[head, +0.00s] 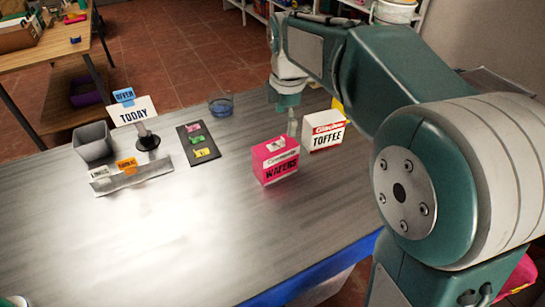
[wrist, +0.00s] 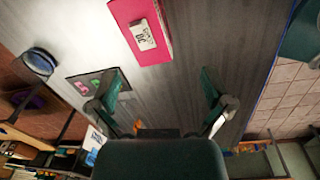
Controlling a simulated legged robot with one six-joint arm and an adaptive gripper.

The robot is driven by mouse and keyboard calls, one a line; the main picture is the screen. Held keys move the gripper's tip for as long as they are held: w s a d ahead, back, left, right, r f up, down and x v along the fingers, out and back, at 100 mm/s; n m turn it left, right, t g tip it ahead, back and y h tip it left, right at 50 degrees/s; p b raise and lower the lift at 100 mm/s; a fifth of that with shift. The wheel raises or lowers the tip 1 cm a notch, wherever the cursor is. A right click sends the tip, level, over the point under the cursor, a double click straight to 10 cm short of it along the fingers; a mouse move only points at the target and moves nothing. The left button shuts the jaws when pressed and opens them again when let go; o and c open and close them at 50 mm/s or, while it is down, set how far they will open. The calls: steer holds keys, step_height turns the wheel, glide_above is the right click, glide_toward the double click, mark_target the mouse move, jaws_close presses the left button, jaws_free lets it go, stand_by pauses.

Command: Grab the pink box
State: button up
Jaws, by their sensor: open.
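The pink box (head: 275,169), marked "WAFERS", stands upright on the metal table, right of the middle in the head view. In the wrist view the pink box (wrist: 122,12) is at the top, with a small white card or pack (wrist: 145,35) on it. My gripper (head: 291,122) hangs just behind the pink box in the head view, and the arm partly hides it. In the wrist view my gripper (wrist: 163,80) has its two fingers spread wide with nothing between them. The pink box lies beyond the fingertips there.
A white-and-red "TOFFEE" box (head: 324,137) stands close to the right of the pink box. A dark tray (head: 189,138) with small coloured packs, a blue glass bowl (head: 221,105), a "TODAY" sign (head: 133,113) and a grey bin (head: 93,146) are left. The front table is clear.

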mark_target(275, 145)
steer(key=w+n, duration=0.1)
steer(key=w+f, duration=0.1)
steer(key=a+n, duration=0.1)
steer(key=shift+w+f+n, duration=0.25)
steer(key=shift+w+n, duration=0.05)
steer(key=shift+w, duration=0.1)
steer(key=shift+w+f+g, duration=0.15)
steer(key=shift+f+g, duration=0.05)
steer(key=shift+g, duration=0.1)
steer(key=shift+n, duration=0.3)
step_height(275, 145, down, 5)
steer(key=shift+a+r, duration=0.1)
steer(key=shift+a+f, duration=0.25)
steer(key=shift+f, duration=0.4)
step_height(275, 145, down, 5)
steer(key=shift+d+r, duration=0.1)
steer(key=shift+r, duration=0.1)
steer(key=c, duration=1.1)
